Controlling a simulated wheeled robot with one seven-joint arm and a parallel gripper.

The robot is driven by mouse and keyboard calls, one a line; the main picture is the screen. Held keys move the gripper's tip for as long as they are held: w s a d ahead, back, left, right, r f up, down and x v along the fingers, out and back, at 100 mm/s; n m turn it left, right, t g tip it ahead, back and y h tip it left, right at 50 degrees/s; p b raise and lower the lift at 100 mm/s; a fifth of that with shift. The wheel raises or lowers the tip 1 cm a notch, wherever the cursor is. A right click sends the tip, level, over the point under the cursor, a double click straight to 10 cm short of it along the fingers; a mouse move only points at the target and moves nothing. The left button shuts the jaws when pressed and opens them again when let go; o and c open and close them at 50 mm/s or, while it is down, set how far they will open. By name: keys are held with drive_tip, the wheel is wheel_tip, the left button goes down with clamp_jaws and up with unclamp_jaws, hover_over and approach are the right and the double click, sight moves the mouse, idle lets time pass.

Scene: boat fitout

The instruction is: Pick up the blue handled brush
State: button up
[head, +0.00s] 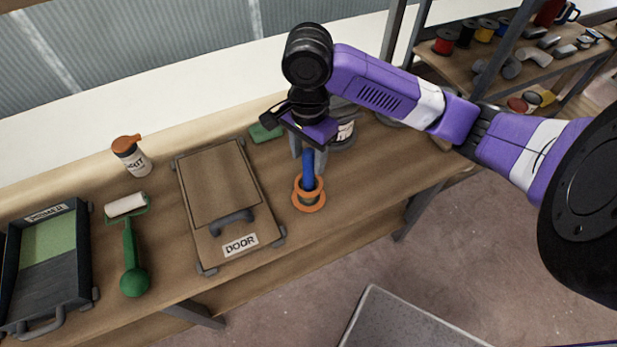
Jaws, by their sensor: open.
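The blue handled brush (308,172) stands upright in an orange ring-shaped holder (309,198) on the wooden bench. Only its blue handle shows; its lower end is hidden in the holder. My gripper (309,152) points down from above, with its grey fingers around the upper part of the handle. The fingers are open. The top of the handle is hidden by the gripper body, and I cannot tell whether either finger touches it.
A board marked DOOR (215,195) lies left of the holder. A green-handled roller (130,250), a tray (50,265) and an orange-capped bottle (131,157) are farther left. A green block (264,132) and a tin (343,130) stand behind. Bare bench lies right of the holder.

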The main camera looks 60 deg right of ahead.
sight(308, 165)
drive_tip(key=shift+d+f, duration=0.15)
drive_tip(key=shift+f, duration=1.75)
clamp_jaws()
drive_tip(key=shift+r, duration=0.15)
